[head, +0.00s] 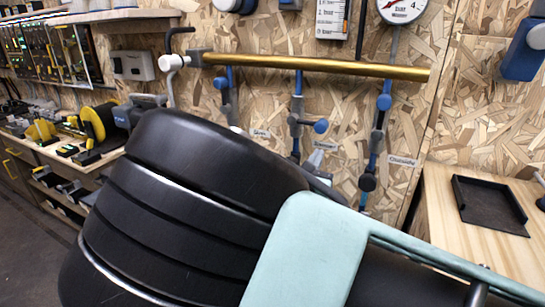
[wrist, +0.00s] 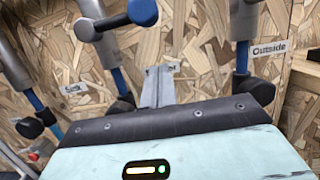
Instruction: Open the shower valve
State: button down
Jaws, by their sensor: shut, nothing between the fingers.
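The shower valve (head: 307,123) is on the middle of three blue pipes hanging from a brass pipe. Its handle lies crosswise, with a blue end (head: 320,126) to the right. In the wrist view the blue handle end (wrist: 143,12) is at the top. My gripper's grey fingers (wrist: 158,88) are shut and empty, below and slightly right of that end; a gap shows between them in the picture. The fingers partly cover the shower label (wrist: 172,67).
The sink pipe, with its label (wrist: 73,89), is to the left. The outside valve (head: 384,102) and its label (wrist: 269,48) are to the right. The brass pipe (head: 330,65) runs above. A wooden bench (head: 450,215) with a black tray (head: 487,204) stands at right.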

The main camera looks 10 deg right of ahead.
jog(key=shift+s+a+r, duration=0.1)
jog(key=shift+r, duration=1.85)
jog(key=shift+r+p, duration=0.1)
jog(key=shift+p, duration=0.4)
jog(key=shift+r+n+p, duration=0.15)
jog(key=shift+n+p, duration=0.25)
jog(key=shift+p, duration=0.25)
jog(key=shift+s+r+n+p, duration=0.1)
jog(key=shift+r+n+p, duration=0.15)
jog(key=shift+p, duration=0.3)
jog(key=r+n+p, duration=0.1)
jog(key=p, duration=0.2)
jog(key=r+n+y+p, duration=0.1)
jog(key=n+p, duration=0.1)
jog(key=p, duration=0.1)
jog(key=shift+s+d+r+t, duration=0.1)
jog(key=shift+d+r+t, duration=0.1)
jog(key=shift+d+t, duration=0.15)
notch_tip(320, 180, up, 7)
jog(key=n+y+p, duration=0.4)
jog(key=n+p, duration=0.8)
jog(key=p, duration=0.8)
send_over(323, 128)
jog(key=a, duration=0.3)
jog(key=shift+w+a+r+p, duration=0.2)
jog(key=shift+w+a+p, duration=0.2)
jog(key=shift+w+p, duration=0.1)
jog(key=shift+w+a+r+p, duration=0.2)
jog(key=shift+w+a+p, duration=0.2)
jog(key=shift+w, duration=0.05)
